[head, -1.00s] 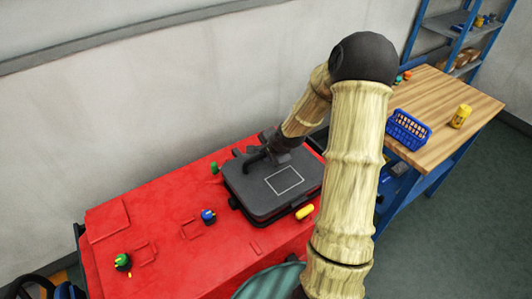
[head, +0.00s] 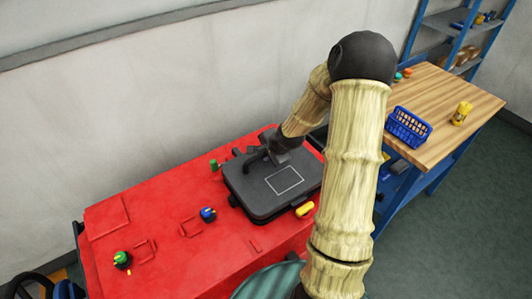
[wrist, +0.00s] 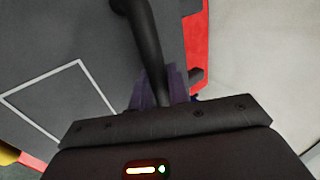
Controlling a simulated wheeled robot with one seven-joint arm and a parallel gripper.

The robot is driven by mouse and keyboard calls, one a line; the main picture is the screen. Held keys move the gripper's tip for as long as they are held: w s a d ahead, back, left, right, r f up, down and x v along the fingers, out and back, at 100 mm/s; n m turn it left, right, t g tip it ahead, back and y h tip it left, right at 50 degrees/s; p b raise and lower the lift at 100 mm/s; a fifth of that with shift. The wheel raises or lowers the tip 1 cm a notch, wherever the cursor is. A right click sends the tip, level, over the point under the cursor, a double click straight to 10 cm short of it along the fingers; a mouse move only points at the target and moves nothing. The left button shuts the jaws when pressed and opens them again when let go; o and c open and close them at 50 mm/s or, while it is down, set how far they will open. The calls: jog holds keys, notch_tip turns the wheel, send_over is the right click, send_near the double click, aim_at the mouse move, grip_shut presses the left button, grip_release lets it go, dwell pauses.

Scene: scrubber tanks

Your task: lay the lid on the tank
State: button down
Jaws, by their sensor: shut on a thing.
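The lid (head: 258,192) is a dark grey slab with a white square outline and a black curved handle. It lies roughly level over the tank opening in the red scrubber body, and the tank's rim is hidden under it. I cannot tell if a thin gap remains beneath it. My gripper (head: 268,156) is shut on the handle at the lid's back part. In the wrist view the fingers (wrist: 160,90) close around the handle (wrist: 143,35), with the lid (wrist: 50,50) filling the left side.
A yellow piece (head: 305,209) and a green piece (head: 213,165) stand close beside the lid. A blue knob (head: 208,214) and a green knob (head: 122,260) sit further left on the red body (head: 165,215). A wooden table (head: 455,95) with a blue basket (head: 408,127) stands right; a wall is behind.

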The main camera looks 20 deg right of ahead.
jog(key=shift+f, duration=0.1)
jog(key=shift+f+b, duration=0.4)
jog(key=shift+f, duration=0.2)
dwell(0.4)
jog(key=shift+f, duration=0.4)
jog(key=shift+f, duration=0.1)
dwell(0.3)
dwell(0.7)
jog(key=c, duration=1.3)
grip_release()
jog(key=shift+o, duration=0.7)
